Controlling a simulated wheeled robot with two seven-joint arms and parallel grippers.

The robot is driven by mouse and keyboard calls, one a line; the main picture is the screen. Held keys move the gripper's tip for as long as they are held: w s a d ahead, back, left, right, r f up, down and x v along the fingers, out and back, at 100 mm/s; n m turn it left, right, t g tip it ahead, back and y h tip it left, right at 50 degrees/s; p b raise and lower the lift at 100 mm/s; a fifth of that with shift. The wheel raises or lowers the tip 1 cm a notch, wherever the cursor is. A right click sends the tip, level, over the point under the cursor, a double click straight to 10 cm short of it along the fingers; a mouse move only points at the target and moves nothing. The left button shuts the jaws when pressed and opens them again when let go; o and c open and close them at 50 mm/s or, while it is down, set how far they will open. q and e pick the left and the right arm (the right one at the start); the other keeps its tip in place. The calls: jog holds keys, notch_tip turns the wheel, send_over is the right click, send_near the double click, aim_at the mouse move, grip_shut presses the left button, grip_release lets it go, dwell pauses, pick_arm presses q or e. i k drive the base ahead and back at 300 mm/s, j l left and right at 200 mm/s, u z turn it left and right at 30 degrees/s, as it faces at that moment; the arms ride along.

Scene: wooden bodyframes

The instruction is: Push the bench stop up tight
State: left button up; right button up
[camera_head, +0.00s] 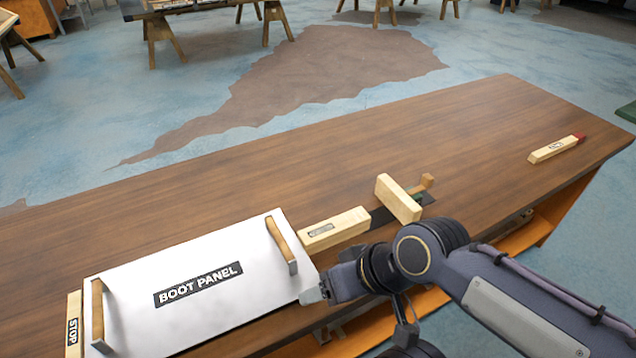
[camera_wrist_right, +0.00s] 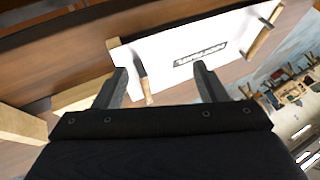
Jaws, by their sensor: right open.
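The white boot panel (camera_head: 200,290) lies on the bench with a wooden handle at each end; it also shows in the right wrist view (camera_wrist_right: 180,75). A wooden block marked STOP (camera_head: 74,325) sits against its left end. A labelled wooden block (camera_head: 335,229) lies at its right end. Beyond that, an upright wooden block (camera_head: 398,198) stands across a dark track, with a small wooden lever (camera_head: 421,184) behind it. My right gripper (camera_head: 314,292) is by the panel's right front corner. In the wrist view its fingers (camera_wrist_right: 161,70) are apart and empty. My left gripper is out of view.
A small wooden piece with a red end (camera_head: 552,150) lies near the right end. My right arm covers part of the bench's front edge.

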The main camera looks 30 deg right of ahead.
aim_at(407, 209)
jog(key=z, duration=0.45)
jog(key=k+z, duration=0.15)
jog(key=z, duration=0.25)
jog(key=k+z, duration=0.1)
jog(key=z, duration=0.75)
jog(key=u, duration=1)
jog(key=i+l+u, duration=0.25)
jog(key=l+u, duration=0.2)
jog(key=l, duration=0.3)
jog(key=l+u, duration=0.25)
jog(key=l, duration=0.15)
